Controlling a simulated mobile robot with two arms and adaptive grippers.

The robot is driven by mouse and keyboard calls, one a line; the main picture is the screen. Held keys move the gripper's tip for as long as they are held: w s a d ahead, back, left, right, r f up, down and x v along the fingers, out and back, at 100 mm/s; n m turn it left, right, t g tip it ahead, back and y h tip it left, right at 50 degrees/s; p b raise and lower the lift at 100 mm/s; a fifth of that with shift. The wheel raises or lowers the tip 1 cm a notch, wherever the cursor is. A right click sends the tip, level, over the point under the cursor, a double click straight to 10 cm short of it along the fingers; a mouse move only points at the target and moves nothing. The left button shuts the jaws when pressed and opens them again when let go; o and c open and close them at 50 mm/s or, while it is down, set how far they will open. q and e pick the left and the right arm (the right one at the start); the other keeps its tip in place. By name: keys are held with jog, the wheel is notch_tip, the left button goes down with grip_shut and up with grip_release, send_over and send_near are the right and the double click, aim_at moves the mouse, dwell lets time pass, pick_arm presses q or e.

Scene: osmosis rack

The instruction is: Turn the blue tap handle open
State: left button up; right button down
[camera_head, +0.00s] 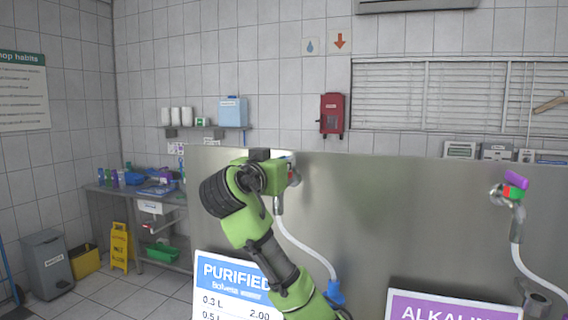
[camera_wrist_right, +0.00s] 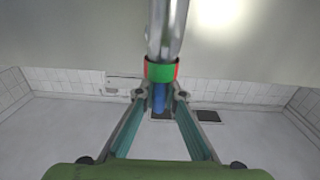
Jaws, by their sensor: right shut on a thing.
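The tap stands on the steel panel (camera_head: 400,200). In the head view my right gripper (camera_head: 278,172) covers most of it, and the blue handle is mostly hidden behind the fingers. In the right wrist view the tap's metal pipe (camera_wrist_right: 167,28) comes down from the top to a red and green collar (camera_wrist_right: 161,71). The blue tap handle (camera_wrist_right: 158,98) sits below the collar, between the two fingers of my right gripper (camera_wrist_right: 161,96), which is shut on it. My left gripper is not in view.
A second tap with a purple handle (camera_head: 516,179) is on the right of the panel. A white hose (camera_head: 303,247) hangs below the blue tap, near my right arm. A PURIFIED sign (camera_head: 222,283) and an ALKALINE sign (camera_head: 450,308) stand at the bottom.

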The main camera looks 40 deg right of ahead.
jog(key=shift+f, duration=0.1)
jog(key=c, duration=2.1)
grip_release()
jog(key=shift+c, duration=0.2)
jog(key=shift+a, duration=0.1)
jog(key=shift+s+a, duration=0.15)
jog(key=shift+a, duration=0.15)
jog(key=v, duration=1.1)
jog(key=shift+a, duration=0.1)
